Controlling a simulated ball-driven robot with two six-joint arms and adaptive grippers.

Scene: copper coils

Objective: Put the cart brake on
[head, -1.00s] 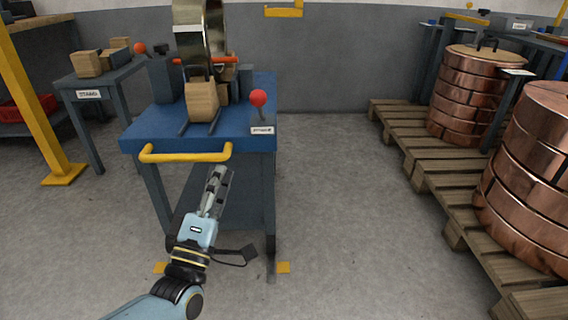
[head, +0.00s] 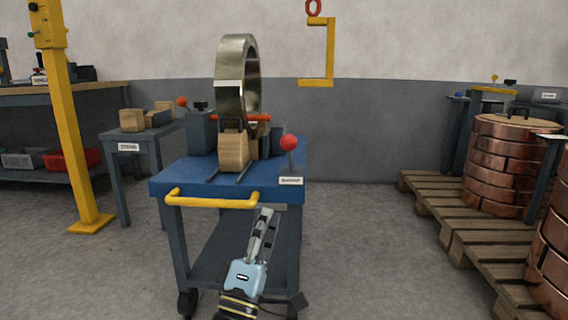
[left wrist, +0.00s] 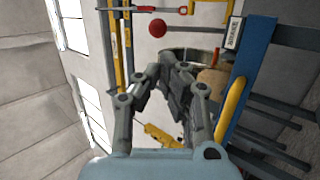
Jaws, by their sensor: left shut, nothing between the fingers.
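The blue-topped cart (head: 215,188) stands ahead, with a yellow push handle (head: 212,202) along its front. A short grey lever with a red ball knob (head: 289,143) stands upright at the cart's front right corner, above a small white label (head: 291,181). My left gripper (head: 266,212) is shut and empty, pointing up just in front of the cart near the handle's right end, below and left of the knob and apart from it. In the left wrist view the knob (left wrist: 157,28) shows beyond the closed fingers (left wrist: 168,66). My right gripper is not in view.
A metal ring (head: 232,82) stands on the cart with wooden blocks (head: 234,150). A yellow post (head: 68,130) and side table (head: 125,138) are at left. Copper coils (head: 505,160) sit on a pallet (head: 430,195) at right. Floor between cart and pallet is free.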

